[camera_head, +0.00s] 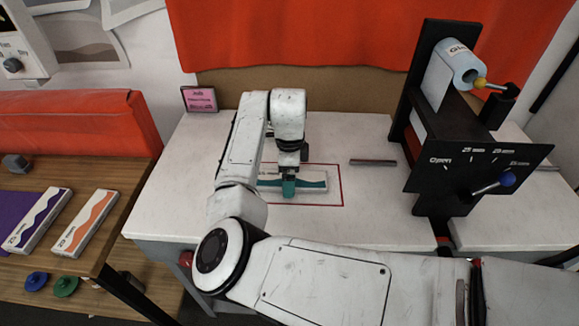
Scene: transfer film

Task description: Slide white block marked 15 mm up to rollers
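A white block with a teal wave (315,181) lies flat inside a red outlined rectangle on the white table. Its marking is too small to read, and its middle is hidden by my gripper. My gripper (289,188) points down at the block, with its teal fingertips at or against it. I cannot tell whether the fingers are closed on it. The roller machine (421,158) stands to the right, with a pale blue film roll (443,80) on top. Its rollers are not clearly visible behind the black panel (478,160).
The panel has a lever with a blue knob (508,179) and thickness marks. Two white blocks, purple-waved (37,220) and orange-waved (85,222), lie on the wooden table at left. A pink sign (200,98) stands at the back.

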